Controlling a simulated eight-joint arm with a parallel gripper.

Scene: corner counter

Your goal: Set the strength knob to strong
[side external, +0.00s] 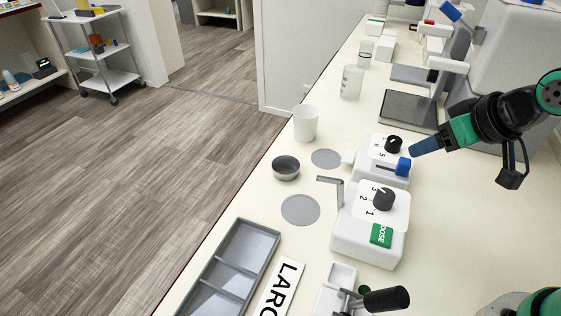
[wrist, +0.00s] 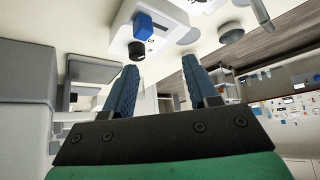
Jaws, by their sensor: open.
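A white box with a black knob (side external: 393,145) and a blue block-shaped control (side external: 404,166) stands on the counter; letters M and S show by the knob. In the wrist view, this black knob (wrist: 136,51) and the blue control (wrist: 143,26) lie just beyond my fingertips. A second white box has a black knob (side external: 384,198) with 1, 2, 3 marks and a green DOSE button (side external: 381,235). No strength label is readable, so I cannot tell which knob it names. My gripper (side external: 412,152), with blue fingers (wrist: 160,66), is open and empty, right of the first box.
A grey-plated stand (side external: 408,110) is behind my gripper. A white cup (side external: 306,123) and a metal bowl (side external: 286,168) stand left of the boxes. A grey tray (side external: 240,262) and a black-handled tool (side external: 386,299) are at the front.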

